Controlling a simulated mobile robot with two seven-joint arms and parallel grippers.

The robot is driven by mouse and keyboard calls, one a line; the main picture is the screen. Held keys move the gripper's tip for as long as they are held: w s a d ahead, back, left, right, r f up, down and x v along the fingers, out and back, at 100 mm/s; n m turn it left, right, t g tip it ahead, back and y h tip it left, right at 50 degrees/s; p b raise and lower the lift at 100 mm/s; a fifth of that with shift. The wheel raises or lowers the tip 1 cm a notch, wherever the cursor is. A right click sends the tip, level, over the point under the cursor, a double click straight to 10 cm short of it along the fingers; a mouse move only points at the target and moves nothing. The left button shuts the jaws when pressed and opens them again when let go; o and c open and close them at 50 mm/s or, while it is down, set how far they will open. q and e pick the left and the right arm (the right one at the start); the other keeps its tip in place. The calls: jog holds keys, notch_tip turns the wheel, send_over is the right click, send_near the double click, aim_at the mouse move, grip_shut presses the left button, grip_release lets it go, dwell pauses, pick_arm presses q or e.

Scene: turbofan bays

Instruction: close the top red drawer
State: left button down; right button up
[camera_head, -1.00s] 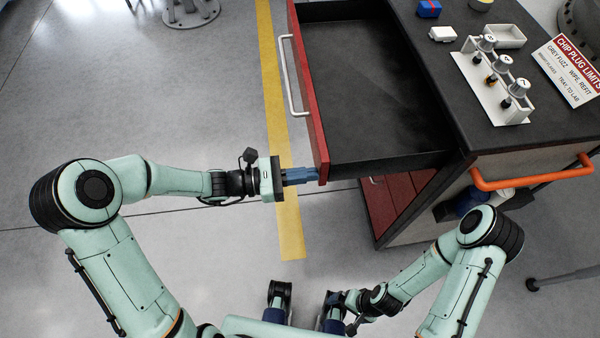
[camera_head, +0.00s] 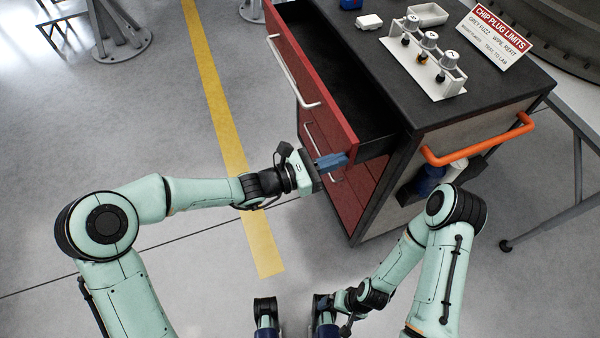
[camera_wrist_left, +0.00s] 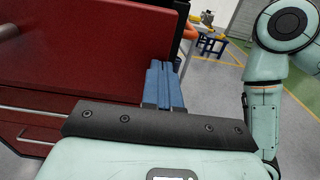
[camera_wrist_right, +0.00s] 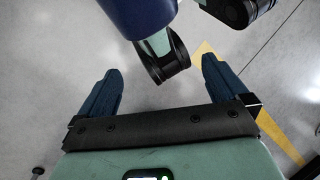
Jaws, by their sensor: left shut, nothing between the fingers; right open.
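The top red drawer (camera_head: 305,75) of the dark-topped cart is partly open, with its dark empty inside showing behind the red front and pale bar handle (camera_head: 290,65). My left gripper (camera_head: 333,161) is shut and empty, its blue fingers at the near end of the drawer front. In the left wrist view the fingers (camera_wrist_left: 163,65) lie at the red panel (camera_wrist_left: 80,60); whether they touch it I cannot tell. My right gripper (camera_wrist_right: 161,65) is open and empty, low over the floor and away from the drawer.
The cart top (camera_head: 385,80) carries a white plug rack (camera_head: 425,75), a tray (camera_head: 428,14) and a sign (camera_head: 490,38). An orange handle (camera_head: 480,140) sticks out of the cart's near side. Lower red drawers (camera_head: 335,185) look shut.

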aim_at(365, 160)
pick_arm(q)
jog(key=b+x, duration=0.1)
jog(key=x, duration=0.8)
jog(key=shift+b, duration=0.35)
jog(key=shift+a, duration=0.1)
